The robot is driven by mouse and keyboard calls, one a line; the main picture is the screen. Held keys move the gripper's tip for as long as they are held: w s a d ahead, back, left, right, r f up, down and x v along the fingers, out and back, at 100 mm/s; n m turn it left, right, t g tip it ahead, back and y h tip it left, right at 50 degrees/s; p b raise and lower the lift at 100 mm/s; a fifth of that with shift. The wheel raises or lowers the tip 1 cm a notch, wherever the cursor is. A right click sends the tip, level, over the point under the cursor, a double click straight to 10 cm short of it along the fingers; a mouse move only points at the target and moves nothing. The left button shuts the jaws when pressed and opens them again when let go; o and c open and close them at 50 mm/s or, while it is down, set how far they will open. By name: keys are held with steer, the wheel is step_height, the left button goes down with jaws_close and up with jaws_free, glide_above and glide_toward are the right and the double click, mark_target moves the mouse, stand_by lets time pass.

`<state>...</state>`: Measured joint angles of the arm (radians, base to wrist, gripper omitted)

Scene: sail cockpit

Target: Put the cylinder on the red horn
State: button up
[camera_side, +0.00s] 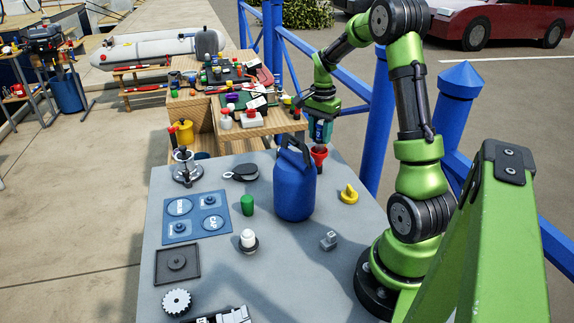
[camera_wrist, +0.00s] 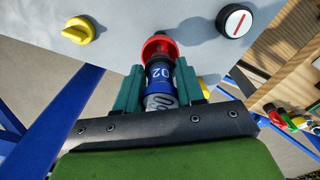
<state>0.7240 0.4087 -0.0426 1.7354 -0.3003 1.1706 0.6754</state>
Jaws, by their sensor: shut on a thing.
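My gripper (camera_side: 320,132) has teal fingers, seen in the wrist view (camera_wrist: 160,76), shut on a blue cylinder (camera_wrist: 159,82) marked "02" with a grey and white end. The red horn (camera_side: 319,153) stands near the far right edge of the grey table, directly below my gripper in the side view. In the wrist view the horn's red rim (camera_wrist: 159,46) shows just beyond the cylinder's far end, in line with it. The cylinder overlaps part of the horn there. I cannot tell whether they touch. In the side view my fingers mostly hide the cylinder.
A tall blue jug (camera_side: 294,187) stands close left of the horn. A yellow knobbed piece (camera_side: 348,194) lies nearer the front. Blue railing (camera_side: 377,120) runs behind the table.

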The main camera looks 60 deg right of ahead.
steer(key=shift+f, duration=0.15)
steer(key=o, duration=1.1)
step_height(320, 180, up, 12)
steer(key=shift+f, duration=0.1)
steer(key=a+r+n+t, duration=0.2)
steer(key=a+n, duration=0.2)
steer(key=a, duration=0.5)
steer(key=a+r+n+t, duration=0.2)
steer(key=a+n, duration=0.2)
steer(key=a, duration=0.5)
steer(key=s+a+f+n+t, duration=0.1)
steer(key=s+a+n, duration=0.1)
steer(key=a, duration=0.2)
steer(key=s+a+n+t+y, duration=0.1)
steer(key=s+a+n, duration=0.2)
steer(key=a, duration=0.2)
steer(key=s+a+f+n+t+y, duration=0.1)
steer(key=s+a+n, duration=0.1)
steer(key=a, duration=0.3)
steer(key=shift+s+a+f+n, duration=0.15)
steer(key=shift+a+f+n, duration=0.15)
steer(key=shift+n, duration=0.3)
